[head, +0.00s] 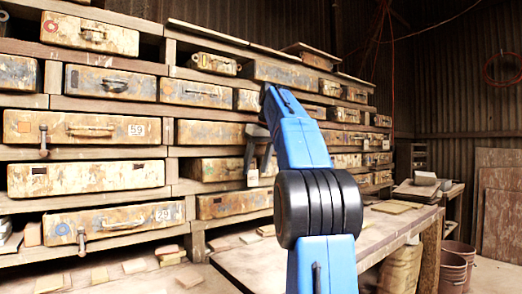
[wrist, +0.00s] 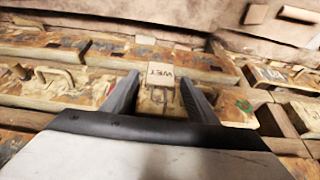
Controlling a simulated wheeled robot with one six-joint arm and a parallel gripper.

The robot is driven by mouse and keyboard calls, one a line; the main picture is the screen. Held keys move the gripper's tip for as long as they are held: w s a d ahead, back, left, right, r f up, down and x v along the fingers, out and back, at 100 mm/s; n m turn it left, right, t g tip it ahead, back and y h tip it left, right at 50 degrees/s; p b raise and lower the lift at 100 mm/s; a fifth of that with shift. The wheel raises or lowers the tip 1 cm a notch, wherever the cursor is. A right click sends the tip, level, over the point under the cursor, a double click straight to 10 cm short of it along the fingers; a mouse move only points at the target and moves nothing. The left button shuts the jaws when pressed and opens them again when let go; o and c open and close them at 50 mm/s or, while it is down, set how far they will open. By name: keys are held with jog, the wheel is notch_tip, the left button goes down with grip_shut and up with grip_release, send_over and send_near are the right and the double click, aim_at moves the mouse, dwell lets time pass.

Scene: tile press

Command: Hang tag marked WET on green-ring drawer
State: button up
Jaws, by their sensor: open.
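The tag marked WET (wrist: 160,74) is a small pale plate, seen in the wrist view just beyond and between my fingertips. A thin dark wire shape shows below its lettering, against a rusty drawer front. My gripper (wrist: 160,92) is open, with one finger on each side of the tag; I cannot tell whether either touches it. In the head view my gripper (head: 257,160) is in front of the drawer rack, with a small pale piece (head: 252,178) by its lower tip. The green ring (wrist: 243,105) is on a drawer front right of my fingers in the wrist view.
Other drawers carry a red ring (head: 51,26) and a blue ring (head: 62,229). Several drawer handles (head: 92,130) stick out. A wooden bench (head: 265,268) stands below the rack, with loose tiles (head: 134,266) at left. Buckets (head: 453,272) are at lower right.

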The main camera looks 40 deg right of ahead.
jog(key=v, duration=0.9)
jog(key=shift+d, duration=0.1)
jog(key=shift+s, duration=0.15)
